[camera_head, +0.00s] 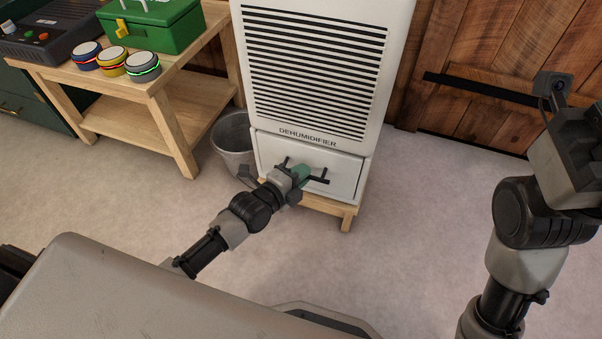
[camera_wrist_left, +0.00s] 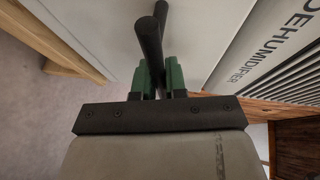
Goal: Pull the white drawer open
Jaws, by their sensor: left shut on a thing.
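The white drawer (camera_head: 345,179) is at the bottom of a white dehumidifier (camera_head: 318,70) and has a dark bar handle (camera_head: 318,179). My left gripper (camera_head: 303,174) is at the handle in the head view. In the left wrist view its green fingers (camera_wrist_left: 160,78) are shut on the dark handle (camera_wrist_left: 150,42), one finger on each side. The drawer front (camera_wrist_left: 195,35) shows behind the handle. How far the drawer stands out is hard to tell. My right arm (camera_head: 545,215) is raised at the right, and its fingertips are not clearly visible.
A grey bucket (camera_head: 233,140) stands left of the dehumidifier. A wooden table (camera_head: 180,95) at the left holds a green box (camera_head: 150,25) and three round buttons. The dehumidifier rests on a low wooden stand (camera_head: 345,211). The floor in front is clear.

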